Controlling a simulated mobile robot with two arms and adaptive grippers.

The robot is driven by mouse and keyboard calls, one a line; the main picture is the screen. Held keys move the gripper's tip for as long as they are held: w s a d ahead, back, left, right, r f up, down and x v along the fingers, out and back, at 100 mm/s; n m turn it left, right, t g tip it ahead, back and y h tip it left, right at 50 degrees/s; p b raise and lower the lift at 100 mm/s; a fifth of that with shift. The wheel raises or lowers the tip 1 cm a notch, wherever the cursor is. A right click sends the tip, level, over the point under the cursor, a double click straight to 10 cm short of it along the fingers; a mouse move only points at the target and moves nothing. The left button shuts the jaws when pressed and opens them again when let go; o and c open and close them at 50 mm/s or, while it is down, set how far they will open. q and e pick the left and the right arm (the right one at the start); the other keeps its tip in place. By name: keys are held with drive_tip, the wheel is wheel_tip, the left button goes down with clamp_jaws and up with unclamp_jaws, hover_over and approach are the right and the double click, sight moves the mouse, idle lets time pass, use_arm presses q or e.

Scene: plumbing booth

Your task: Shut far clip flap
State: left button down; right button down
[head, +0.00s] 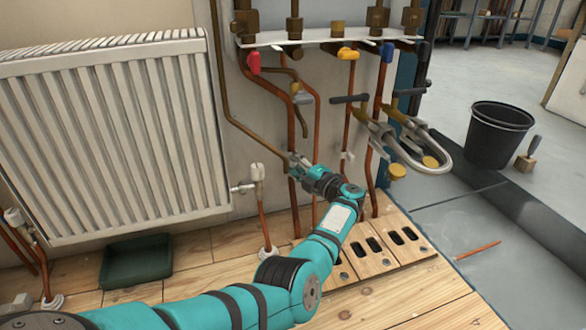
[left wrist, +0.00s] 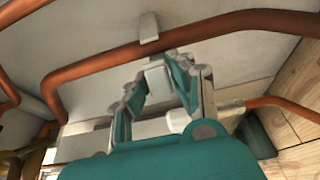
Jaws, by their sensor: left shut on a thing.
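My left gripper (head: 298,164) has its fingers at the left copper pipe (head: 292,135), right of the radiator. In the left wrist view its fingers (left wrist: 162,80) are closed in around a small pale piece (left wrist: 155,72), which looks like part of a clip; the fingers partly hide it. Another pale clip (left wrist: 148,27) sits on the copper pipe (left wrist: 215,28) just beyond the fingertips. In the head view a white clip (head: 347,155) shows on a pipe to the right of my gripper. The flap's exact position cannot be made out. My right gripper is not in view.
A white radiator (head: 110,140) stands left of my arm. A white valve (head: 257,173) on a copper pipe is close to my gripper. Grey hoses (head: 410,145) hang at right. A green tray (head: 136,261) and slotted boards (head: 385,249) lie on the floor.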

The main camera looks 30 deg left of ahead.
use_arm(q)
drive_tip(key=shift+f, duration=0.1)
drive_tip(key=c, duration=1.2)
unclamp_jaws()
drive_tip(key=shift+o, duration=0.2)
drive_tip(key=v, duration=0.7)
drive_tip(key=shift+d, duration=0.25)
